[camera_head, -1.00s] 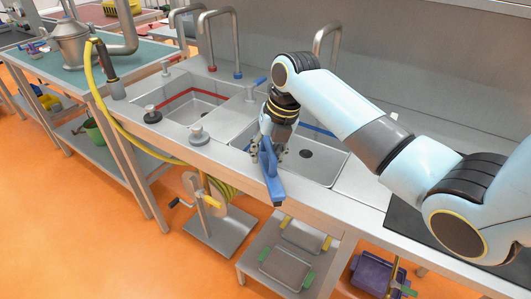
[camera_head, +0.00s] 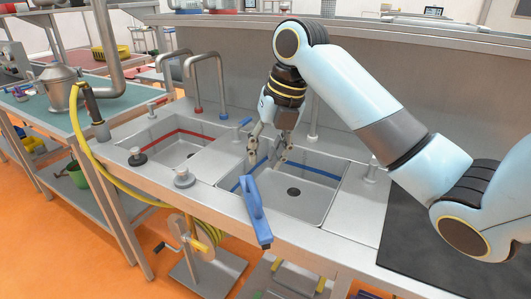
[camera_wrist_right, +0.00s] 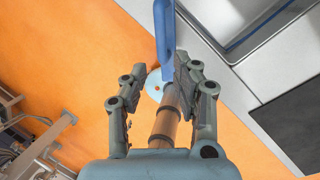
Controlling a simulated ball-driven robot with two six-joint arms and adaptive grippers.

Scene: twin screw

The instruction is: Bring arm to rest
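A brown cylinder between the fingers in that view cannot be told clearly. My left gripper is not in view.
A second sink (camera_head: 172,150) with a red line lies to the left, with tall curved taps (camera_head: 193,85) behind. A yellow hose (camera_head: 82,140) hangs at the counter's left. A dark mat (camera_head: 410,235) lies under my right arm.

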